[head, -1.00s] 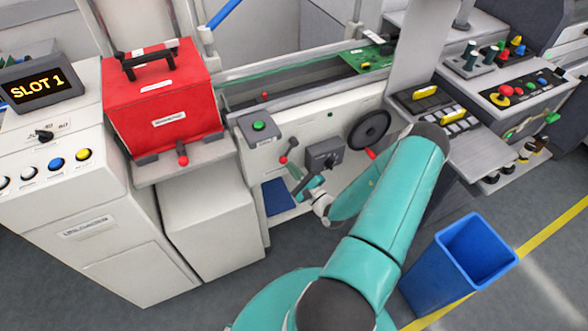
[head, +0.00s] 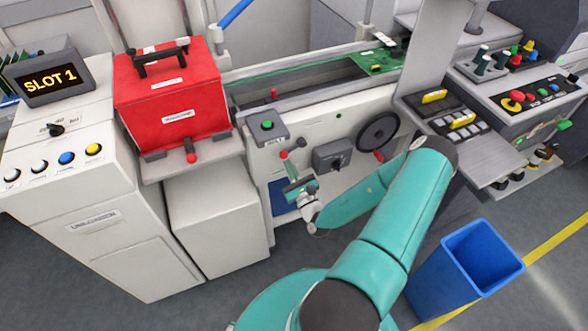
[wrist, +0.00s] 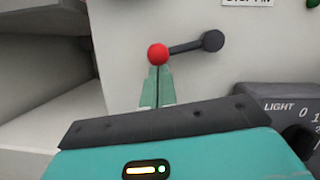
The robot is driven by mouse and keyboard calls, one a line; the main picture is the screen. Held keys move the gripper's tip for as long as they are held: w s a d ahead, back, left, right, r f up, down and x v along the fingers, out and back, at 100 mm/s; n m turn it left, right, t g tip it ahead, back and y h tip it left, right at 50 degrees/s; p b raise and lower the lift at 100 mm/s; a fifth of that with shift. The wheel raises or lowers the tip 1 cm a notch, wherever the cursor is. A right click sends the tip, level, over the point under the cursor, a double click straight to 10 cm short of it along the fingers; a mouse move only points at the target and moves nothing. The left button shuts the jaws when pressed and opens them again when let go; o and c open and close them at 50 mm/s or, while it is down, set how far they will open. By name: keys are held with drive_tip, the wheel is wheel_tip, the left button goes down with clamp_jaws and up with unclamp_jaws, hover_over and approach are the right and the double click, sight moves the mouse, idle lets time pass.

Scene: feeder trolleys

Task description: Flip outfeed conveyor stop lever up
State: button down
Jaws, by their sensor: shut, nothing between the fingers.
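The stop lever has a red ball knob (wrist: 157,54) on a dark arm with a dark round pivot (wrist: 213,41) at its right end. The arm lies near level, with the ball slightly lower than the pivot. In the head view the red ball (head: 284,155) is on the white conveyor front. My gripper (wrist: 157,70) is shut and empty. Its teal fingertips are right below the ball, in line with it and seemingly touching. In the head view my gripper (head: 289,168) is under the ball, partly hidden by my wrist.
A dark box with a rotary switch (head: 333,154), labelled LIGHT in the wrist view, is close to the right. A green button (head: 267,125) is above left and a black handwheel (head: 377,132) farther right. A red magazine (head: 172,98) stands left, a blue bin (head: 466,268) right.

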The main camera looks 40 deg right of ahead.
drive_tip(key=r+m+h, duration=0.1)
drive_tip(key=m, duration=0.1)
drive_tip(key=r+m+h, duration=0.1)
drive_tip(key=m, duration=0.1)
drive_tip(key=a+r+m, duration=0.1)
drive_tip(key=r+m, duration=0.1)
drive_tip(key=shift+w+a+m+g+h, duration=0.1)
drive_tip(key=shift+w+m+g+h, duration=0.1)
drive_tip(key=shift+m+g+h, duration=0.2)
drive_tip(key=shift+r, duration=0.1)
idle(0.4)
